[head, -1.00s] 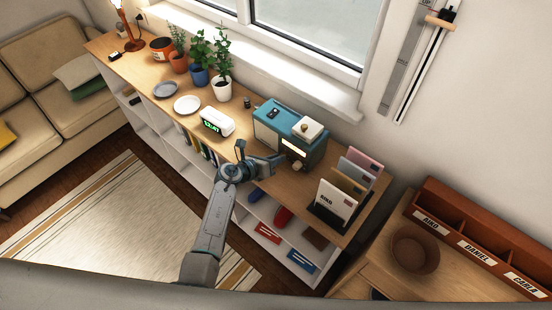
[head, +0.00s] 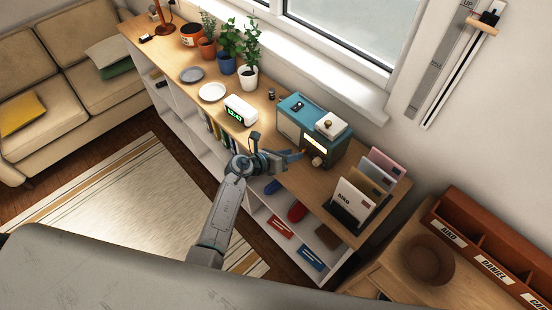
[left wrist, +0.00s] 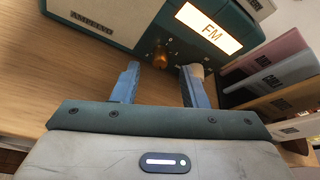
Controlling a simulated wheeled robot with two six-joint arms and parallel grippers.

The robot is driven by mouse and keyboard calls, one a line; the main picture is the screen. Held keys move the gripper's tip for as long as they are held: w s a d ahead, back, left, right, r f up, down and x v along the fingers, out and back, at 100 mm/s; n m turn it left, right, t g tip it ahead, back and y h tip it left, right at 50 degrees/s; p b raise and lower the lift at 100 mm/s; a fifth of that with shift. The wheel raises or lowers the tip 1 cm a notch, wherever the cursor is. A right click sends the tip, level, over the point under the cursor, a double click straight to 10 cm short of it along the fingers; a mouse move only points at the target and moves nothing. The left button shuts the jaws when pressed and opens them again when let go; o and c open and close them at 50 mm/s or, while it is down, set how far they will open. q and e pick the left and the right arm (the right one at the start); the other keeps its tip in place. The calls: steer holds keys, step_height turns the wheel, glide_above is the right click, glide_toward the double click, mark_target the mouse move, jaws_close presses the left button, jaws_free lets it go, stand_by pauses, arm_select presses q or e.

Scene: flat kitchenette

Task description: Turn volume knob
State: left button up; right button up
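A teal and cream radio (head: 310,125) stands on the wooden shelf top, with a lit FM dial (left wrist: 213,33) on its front. In the left wrist view a small brass knob (left wrist: 160,57) is on the front panel, ahead of the gap between my fingers. A cream knob (left wrist: 197,70) shows at the tip of the right-hand finger, partly hidden by it; it also shows in the head view (head: 318,161). Which is the volume knob I cannot tell. My left gripper (left wrist: 162,71) is open and empty, close before the panel; contact is unclear. My right gripper is not in view.
A white box with a knob (head: 332,124) sits on the radio. A letter rack (head: 350,215) stands close to its right, and a digital clock (head: 240,110) to its left. Plates and potted plants are farther left. A window sill runs behind.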

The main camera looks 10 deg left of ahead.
arm_select(q)
steer(key=b+v, duration=0.2)
steer(key=v, duration=0.6)
